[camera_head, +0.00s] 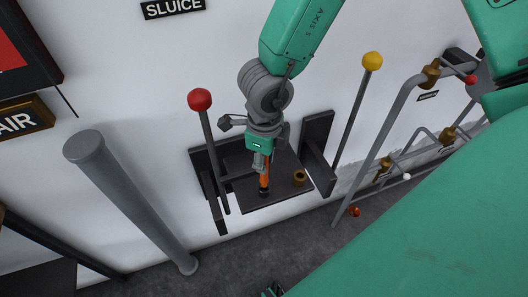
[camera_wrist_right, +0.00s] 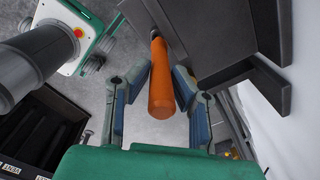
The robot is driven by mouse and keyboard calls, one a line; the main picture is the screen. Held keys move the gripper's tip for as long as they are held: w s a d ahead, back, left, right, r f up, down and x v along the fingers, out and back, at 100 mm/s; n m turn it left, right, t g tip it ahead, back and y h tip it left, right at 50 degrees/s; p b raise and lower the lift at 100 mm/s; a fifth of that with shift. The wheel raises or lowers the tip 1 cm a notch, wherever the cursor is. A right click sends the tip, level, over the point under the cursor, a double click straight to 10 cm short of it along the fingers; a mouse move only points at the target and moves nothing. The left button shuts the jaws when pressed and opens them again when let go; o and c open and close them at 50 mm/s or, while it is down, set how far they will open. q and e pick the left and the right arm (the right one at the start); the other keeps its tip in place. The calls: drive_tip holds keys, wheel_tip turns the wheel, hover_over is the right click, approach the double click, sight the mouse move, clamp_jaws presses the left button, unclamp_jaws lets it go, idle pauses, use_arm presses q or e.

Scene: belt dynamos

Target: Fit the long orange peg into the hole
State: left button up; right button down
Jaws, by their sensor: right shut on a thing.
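The long orange peg (camera_head: 264,180) stands about upright over the dark shelf in the head view. My right gripper (camera_head: 260,163) is shut on its upper part. In the right wrist view the peg (camera_wrist_right: 161,85) lies between the two fingers (camera_wrist_right: 158,95). Its far end meets a dark piece near the shelf; I cannot tell whether that is the peg's tip or a socket. A brass ring with a dark hole (camera_head: 299,178) sits on the shelf to the right of the peg, apart from it. My left gripper is not clearly in view.
The dark shelf (camera_head: 282,198) is fixed to the white wall. A red-knobbed lever (camera_head: 205,125) stands to its left and a yellow-knobbed lever (camera_head: 358,108) to its right. A thick grey post (camera_head: 130,200) is farther left. Grey pipes (camera_head: 385,130) run at the right.

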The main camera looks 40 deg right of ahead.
drive_tip(key=shift+p, duration=0.55)
idle(0.6)
drive_tip(key=shift+f+b, duration=1.1)
drive_tip(key=shift+f, duration=0.6)
drive_tip(key=c, duration=1.3)
unclamp_jaws()
drive_tip(key=shift+r, duration=0.1)
drive_tip(key=shift+r, duration=0.25)
wheel_tip(320, 180, up, 6)
drive_tip(key=shift+r, duration=0.4)
